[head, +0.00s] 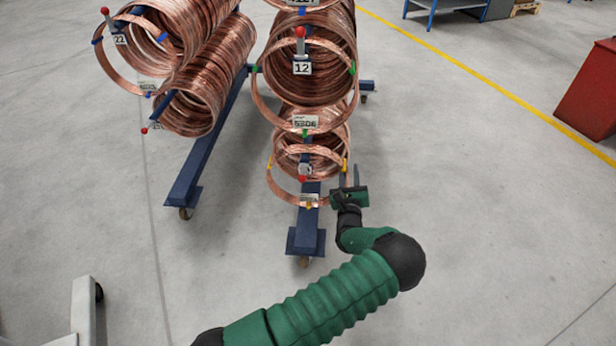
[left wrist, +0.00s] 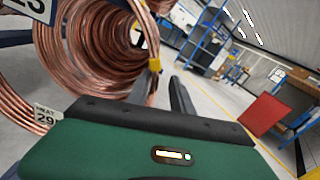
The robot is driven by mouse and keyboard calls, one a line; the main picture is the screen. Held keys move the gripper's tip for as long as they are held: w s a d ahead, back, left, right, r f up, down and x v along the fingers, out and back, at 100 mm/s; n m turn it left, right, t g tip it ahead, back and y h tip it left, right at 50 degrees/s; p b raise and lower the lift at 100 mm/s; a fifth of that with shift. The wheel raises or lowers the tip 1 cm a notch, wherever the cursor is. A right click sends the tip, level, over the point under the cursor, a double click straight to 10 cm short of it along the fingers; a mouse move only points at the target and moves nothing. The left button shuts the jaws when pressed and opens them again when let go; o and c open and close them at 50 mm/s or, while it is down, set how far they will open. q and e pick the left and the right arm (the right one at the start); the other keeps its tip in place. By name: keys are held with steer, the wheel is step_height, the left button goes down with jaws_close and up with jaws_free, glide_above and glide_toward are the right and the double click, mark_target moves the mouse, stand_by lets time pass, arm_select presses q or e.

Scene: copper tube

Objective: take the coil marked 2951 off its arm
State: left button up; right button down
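The coil marked 2951 (head: 276,184) is the lowest copper coil on the right-hand rack, with yellow ties and a small tag (head: 309,199) at its bottom front. In the left wrist view the coil (left wrist: 20,105) fills the upper left, and its tag (left wrist: 47,119) reads only "29", the rest hidden. My left gripper (head: 350,173) is at the coil's front right edge with its two fingers apart. I cannot tell whether the coil's rim lies between the fingers or touches them. The coil's arm end (head: 305,169) shows inside the ring. My right gripper is out of view.
The blue rack foot (head: 306,238) stands below. Another loaded rack (head: 205,160) is at left. A red cabinet (head: 590,95) is at far right. The floor to the right is clear.

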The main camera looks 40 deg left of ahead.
arm_select(q)
steer(key=shift+a+f, duration=0.15)
steer(key=shift+f, duration=0.05)
steer(key=shift+c, duration=1.1)
steer(key=shift+a+f, duration=0.25)
steer(key=shift+a, duration=0.25)
steer(key=shift+a+f, duration=0.25)
steer(key=shift+a, duration=0.2)
jaws_close()
steer(key=shift+d+r, duration=0.35)
steer(key=shift+d, duration=0.2)
steer(key=shift+a+f, duration=0.15)
steer(key=shift+a, duration=0.15)
steer(key=shift+d, duration=0.1)
